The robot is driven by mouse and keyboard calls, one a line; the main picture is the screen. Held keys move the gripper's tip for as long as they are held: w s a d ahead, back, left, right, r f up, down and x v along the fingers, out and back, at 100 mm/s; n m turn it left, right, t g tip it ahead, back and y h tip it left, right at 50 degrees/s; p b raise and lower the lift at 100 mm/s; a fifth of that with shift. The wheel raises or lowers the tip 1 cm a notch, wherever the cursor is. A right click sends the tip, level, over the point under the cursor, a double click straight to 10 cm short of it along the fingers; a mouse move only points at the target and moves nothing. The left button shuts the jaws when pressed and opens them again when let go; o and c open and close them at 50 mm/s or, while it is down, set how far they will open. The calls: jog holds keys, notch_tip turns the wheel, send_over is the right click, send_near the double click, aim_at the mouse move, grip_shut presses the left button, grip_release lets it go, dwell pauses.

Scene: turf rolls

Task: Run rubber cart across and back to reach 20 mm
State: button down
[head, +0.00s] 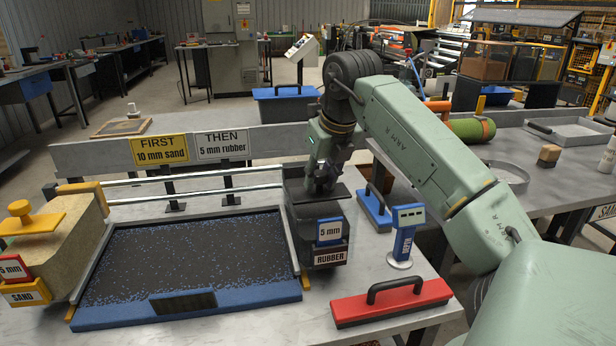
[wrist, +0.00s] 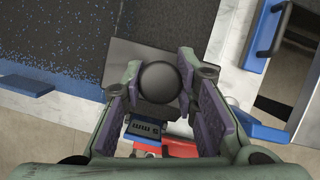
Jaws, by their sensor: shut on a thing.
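The dark rubber cart (head: 316,262), with a "RUBBER" label and a blue "5 mm" plate, stands at the right end of the tray. My gripper (head: 323,186) is shut on its round black knob, which shows between the fingers in the wrist view (wrist: 158,82). The blue-edged tray (head: 110,317) holds a black layer with blue specks, densest along the left and front. The sand cart (head: 55,240), with a yellow handle, stands at the tray's left end. Two rails (head: 195,191) run along the back. The layer's depth cannot be read.
A blue gauge (head: 404,232) on a round foot and a red handled block (head: 390,301) stand right of the cart. A blue handled block (head: 374,211) lies behind them. Signs (head: 160,150) read "FIRST 10 mm sand" and "THEN 5 mm rubber". The space above the tray is clear.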

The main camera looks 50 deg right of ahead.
jog(key=shift+s+d, duration=0.15)
jog(key=shift+d, duration=0.05)
jog(key=c, duration=1.3)
grip_release()
jog(key=v, duration=1.2)
